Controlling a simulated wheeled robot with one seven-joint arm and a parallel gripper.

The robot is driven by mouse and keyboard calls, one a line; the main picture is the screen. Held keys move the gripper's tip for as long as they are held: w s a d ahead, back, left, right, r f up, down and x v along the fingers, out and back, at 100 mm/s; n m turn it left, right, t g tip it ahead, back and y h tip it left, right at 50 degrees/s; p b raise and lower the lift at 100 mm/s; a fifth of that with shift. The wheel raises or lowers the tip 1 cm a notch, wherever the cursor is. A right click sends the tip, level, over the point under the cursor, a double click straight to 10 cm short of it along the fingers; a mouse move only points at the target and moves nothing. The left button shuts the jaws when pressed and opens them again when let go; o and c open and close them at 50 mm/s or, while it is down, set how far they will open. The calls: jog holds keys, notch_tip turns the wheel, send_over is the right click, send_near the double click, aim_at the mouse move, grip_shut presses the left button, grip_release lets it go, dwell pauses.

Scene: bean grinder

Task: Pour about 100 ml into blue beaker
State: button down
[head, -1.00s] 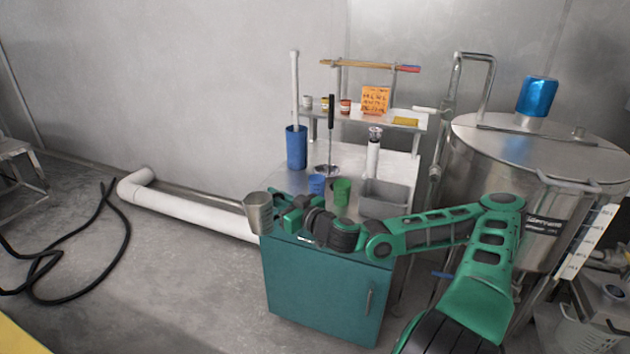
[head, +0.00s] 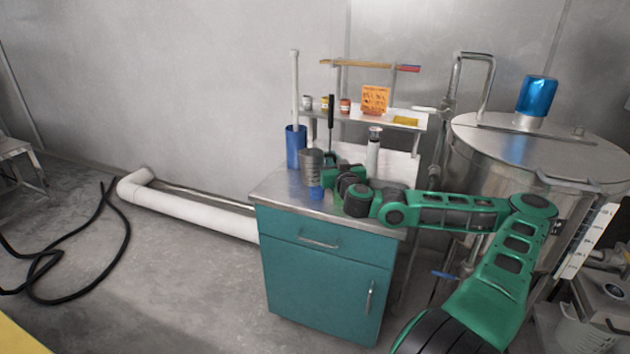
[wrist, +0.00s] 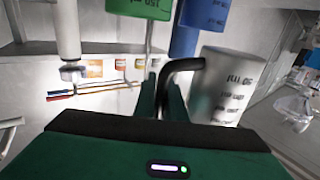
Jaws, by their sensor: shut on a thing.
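My gripper (head: 338,178) is shut on the dark handle of a grey, marked metal jug (head: 311,163). The jug looks about upright in the head view, close above or behind the small blue beaker (head: 316,193) on the steel worktop. In the wrist view, which looks upside down, the jug (wrist: 224,85) is to the right of the fingertips (wrist: 163,85). The blue beaker (wrist: 207,14) and a green beaker (wrist: 140,8) show at the top there. The jug's contents cannot be seen.
A tall blue container (head: 296,147) with a white pipe stands at the worktop's back left. A shelf (head: 398,121) with jars and an orange box is behind. The worktop (head: 280,187) is bare at front left. A large steel tank (head: 500,165) stands at right.

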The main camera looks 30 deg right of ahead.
jog(key=s+d+m+g+h, duration=0.1)
jog(key=d+h, duration=0.1)
jog(key=d, duration=0.3)
jog(key=s+d+r+m+g+h, duration=0.1)
jog(key=d+m+h, duration=0.1)
jog(key=d, duration=0.3)
jog(key=s+d+r+m+g+h, duration=0.1)
jog(key=d+h, duration=0.1)
jog(key=d, duration=0.3)
jog(key=shift+s+r+m+g, duration=0.15)
jog(key=shift+r+m+g, duration=0.05)
jog(key=shift+m+g, duration=0.1)
jog(key=shift+a, duration=0.1)
jog(key=w+a+r+n+t+b, duration=0.1)
jog(key=w+a+r+n+t, duration=0.1)
jog(key=a+n, duration=0.5)
notch_tip(320, 180, up, 2)
jog(key=n+t, duration=0.1)
jog(key=n, duration=0.2)
jog(key=shift+w, duration=0.35)
jog(key=shift+w+a+n+t+b, duration=0.15)
jog(key=shift+a+n+t+b, duration=0.25)
jog(key=shift+n+b, duration=0.35)
jog(key=shift+w+a+n+t+b, duration=0.1)
jog(key=shift+a+n+t+b, duration=0.25)
jog(key=shift+n+b, duration=0.35)
